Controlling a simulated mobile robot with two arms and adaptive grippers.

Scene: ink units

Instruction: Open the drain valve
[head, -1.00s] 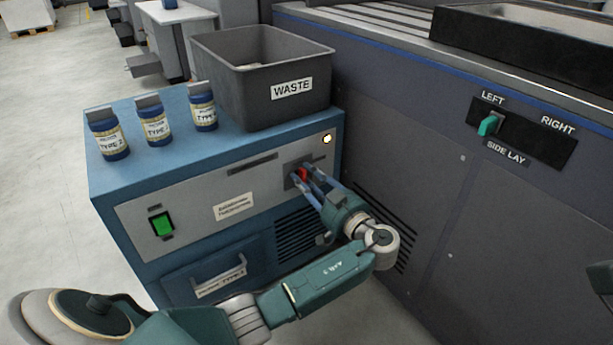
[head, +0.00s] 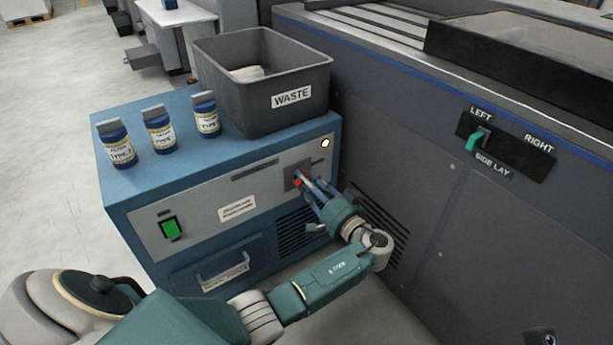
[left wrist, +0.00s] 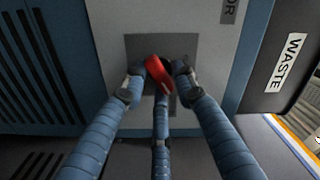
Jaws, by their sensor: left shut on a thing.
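The drain valve has a red handle (head: 297,182) on a dark plate (head: 290,169) on the front panel of the blue cabinet (head: 140,184). In the left wrist view the red handle (left wrist: 158,74) sits tilted, its upper end leaning left, between the blue fingers. My left gripper (head: 304,184) is shut on the handle, as the left wrist view also shows (left wrist: 160,80). The fingers hide part of the handle in the head view.
A grey waste bin (head: 235,98) and several blue bottles (head: 159,137) stand on the cabinet. A green switch (head: 169,228) and a drawer handle (head: 222,268) are on its front. The large grey machine (head: 400,190) stands close on the right, with a side lay switch (head: 479,139).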

